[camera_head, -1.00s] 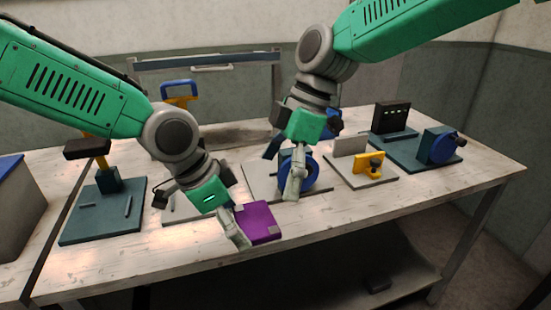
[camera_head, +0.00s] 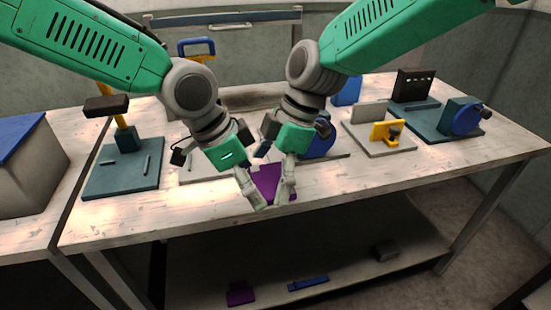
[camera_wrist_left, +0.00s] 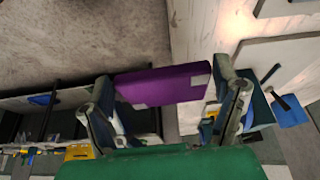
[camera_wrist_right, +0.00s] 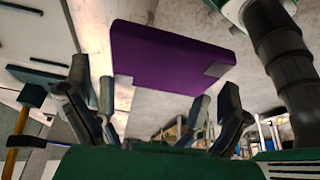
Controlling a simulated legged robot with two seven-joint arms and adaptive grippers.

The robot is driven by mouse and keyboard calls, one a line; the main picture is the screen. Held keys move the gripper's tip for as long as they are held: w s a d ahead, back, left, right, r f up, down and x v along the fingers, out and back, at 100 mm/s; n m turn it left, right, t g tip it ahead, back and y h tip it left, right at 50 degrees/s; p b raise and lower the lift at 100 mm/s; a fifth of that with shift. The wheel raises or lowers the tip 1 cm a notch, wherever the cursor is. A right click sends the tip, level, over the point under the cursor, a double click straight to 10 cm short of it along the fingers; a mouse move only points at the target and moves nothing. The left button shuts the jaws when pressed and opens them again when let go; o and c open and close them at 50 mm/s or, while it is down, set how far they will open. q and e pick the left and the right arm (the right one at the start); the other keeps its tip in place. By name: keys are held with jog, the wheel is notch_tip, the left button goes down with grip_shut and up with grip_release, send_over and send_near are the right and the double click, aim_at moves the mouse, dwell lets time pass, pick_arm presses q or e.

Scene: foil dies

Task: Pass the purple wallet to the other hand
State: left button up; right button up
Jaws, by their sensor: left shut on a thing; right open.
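The purple wallet (camera_head: 265,180) is held up near the front edge of the workbench, partly hidden by both grippers in the head view. My left gripper (camera_head: 256,202) is shut on it. In the left wrist view the wallet (camera_wrist_left: 160,85) spans the space between the fingers, with a grey patch at its right end. My right gripper (camera_head: 285,194) is open, close beside the wallet on its right. In the right wrist view the wallet (camera_wrist_right: 165,52) lies just beyond the open fingertips. Whether those fingers touch it I cannot tell.
The workbench (camera_head: 400,185) carries a teal base with a yellow post (camera_head: 125,180), a yellow clamp on a grey plate (camera_head: 380,145) and a blue wheel fixture (camera_head: 462,118). A grey bin (camera_head: 30,170) stands at left. A purple item (camera_head: 240,294) and a blue item (camera_head: 308,283) lie on the lower shelf.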

jog(key=shift+f, duration=0.15)
jog(key=shift+c, duration=0.5)
jog(key=c, duration=1)
pick_arm(q)
jog(key=o, duration=1.1)
pick_arm(e)
jog(key=shift+o, duration=0.2)
pick_arm(q)
jog(key=shift+r, duration=0.1)
